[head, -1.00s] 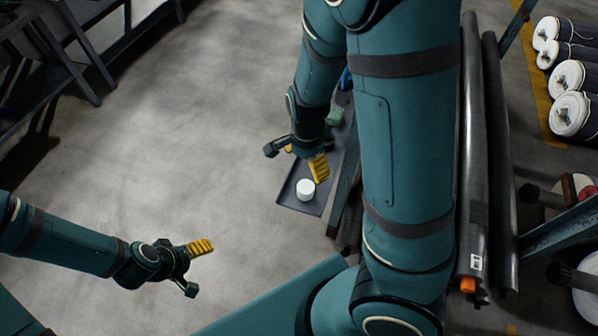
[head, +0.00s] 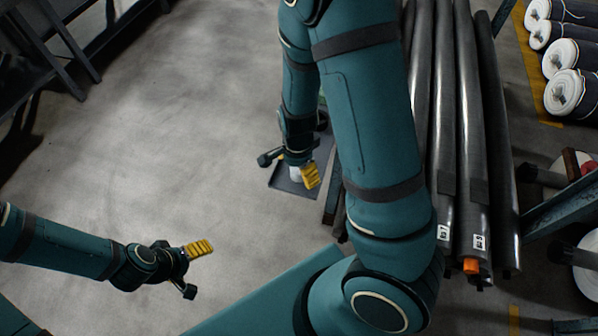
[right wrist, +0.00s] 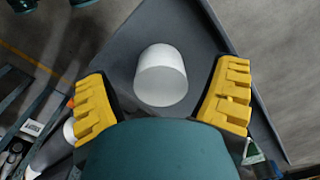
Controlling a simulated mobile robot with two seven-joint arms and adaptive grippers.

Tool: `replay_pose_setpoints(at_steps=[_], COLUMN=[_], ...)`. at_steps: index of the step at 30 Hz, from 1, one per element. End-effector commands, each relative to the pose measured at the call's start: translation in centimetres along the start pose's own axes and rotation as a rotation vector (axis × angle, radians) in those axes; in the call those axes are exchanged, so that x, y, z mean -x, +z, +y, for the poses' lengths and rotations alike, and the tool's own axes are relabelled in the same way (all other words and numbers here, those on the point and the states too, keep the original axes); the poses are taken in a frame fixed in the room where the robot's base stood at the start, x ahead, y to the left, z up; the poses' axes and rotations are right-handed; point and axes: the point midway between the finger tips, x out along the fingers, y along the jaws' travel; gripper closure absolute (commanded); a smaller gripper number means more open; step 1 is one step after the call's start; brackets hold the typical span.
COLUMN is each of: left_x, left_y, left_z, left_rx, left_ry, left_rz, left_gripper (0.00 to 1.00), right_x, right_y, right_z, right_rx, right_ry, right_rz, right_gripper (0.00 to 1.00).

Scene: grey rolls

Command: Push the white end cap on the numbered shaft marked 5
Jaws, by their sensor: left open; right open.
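The white end cap (right wrist: 161,76) stands on the dark grey tray (right wrist: 190,25), between the two yellow fingers of my right gripper (right wrist: 163,90) in the right wrist view. The fingers are open, with a gap on each side of the cap. In the head view the cap (head: 296,173) is partly hidden by the right gripper (head: 303,174). My left gripper (head: 198,252) is open and empty over bare floor. Long dark shafts (head: 470,130) lie side by side at right; the end labels (head: 480,241) are too small to read surely.
One shaft has an orange end piece (head: 471,266). White rolls (head: 570,92) lie at the far right. A teal rack post (head: 560,205) stands at the right edge. Dark shelving (head: 60,50) is at upper left. The floor in the middle left is free.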

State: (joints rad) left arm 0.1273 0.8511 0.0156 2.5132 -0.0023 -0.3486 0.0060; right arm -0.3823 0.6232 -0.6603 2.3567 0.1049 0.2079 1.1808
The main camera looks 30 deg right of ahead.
Motion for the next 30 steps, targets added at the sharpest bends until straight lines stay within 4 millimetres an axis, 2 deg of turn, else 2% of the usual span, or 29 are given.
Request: replay_pose_setpoints(at_steps=[1, 3, 10, 11, 15, 16, 26, 30], left_x=[-0.6, -0.8, -0.6, -0.6, -0.6, -0.6, -0.6, 0.0], left_y=[0.0, 0.0, -0.1, -0.1, -0.1, -0.1, -0.1, -0.1], left_z=[-0.2, -0.3, -0.2, -0.2, -0.2, -0.2, -0.2, 0.0], left_rx=[0.0, -0.001, -0.001, -0.001, -0.001, -0.001, -0.001, 0.0], left_ry=[0.0, 0.0, 0.0, 0.0, 0.0, 0.0, 0.0, 0.0], left_rz=[0.001, 0.002, 0.002, 0.002, 0.002, 0.002, 0.002, 0.002], left_gripper=[0.19, 0.19, 0.19, 0.19, 0.19, 0.19, 0.19, 0.19], right_x=[-1.1, -1.6, -1.5, -1.5, -1.5, -1.5, -1.4, -0.1], right_y=[-0.1, 0.0, 0.0, 0.0, 0.0, 0.0, 0.0, 0.0], right_z=[0.1, 0.0, 0.0, 0.0, 0.0, 0.0, 0.0, -0.1], right_rx=[-0.002, -0.001, -0.001, -0.001, -0.001, -0.001, -0.001, -0.001], right_ry=[0.003, 0.001, -0.001, -0.001, -0.001, -0.001, -0.001, -0.002], right_rz=[0.0, -0.001, -0.001, -0.001, -0.001, -0.001, -0.001, 0.0], right_gripper=[0.14, 0.14, 0.14, 0.22, 0.71, 0.75, 0.76, 0.76])
